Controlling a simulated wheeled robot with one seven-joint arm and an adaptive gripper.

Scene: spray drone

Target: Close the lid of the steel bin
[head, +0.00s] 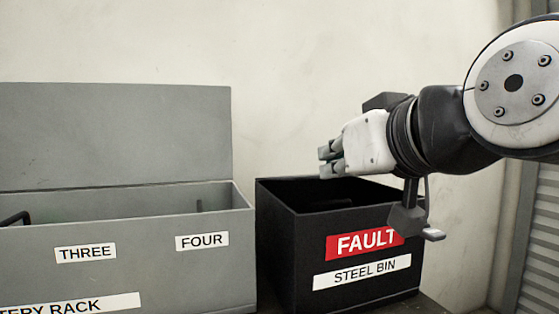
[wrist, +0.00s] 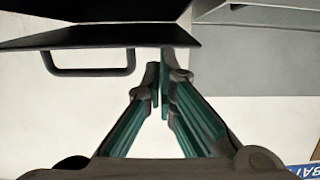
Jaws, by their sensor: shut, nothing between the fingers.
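The black steel bin (head: 290,240) stands at the centre right in the head view, with a red FAULT label and a white STEEL BIN label on its front. Its top is open and its dark inside shows. No raised lid can be made out there; my gripper and wrist cover part of the bin's right side. In the wrist view, a dark panel (wrist: 100,37) with a bar handle (wrist: 90,71) crosses the top left; I cannot tell for certain that it is the lid. My gripper (head: 328,160) is shut and empty above the bin's opening. Its fingertips (wrist: 161,78) lie right of the handle, apart from it.
The grey battery rack (head: 150,235) stands left of the bin, with its grey lid (head: 115,135) upright behind it. A pale wall is behind both. A ribbed shutter (head: 540,240) is at the far right. A blue label (wrist: 303,171) shows at the wrist view's lower right.

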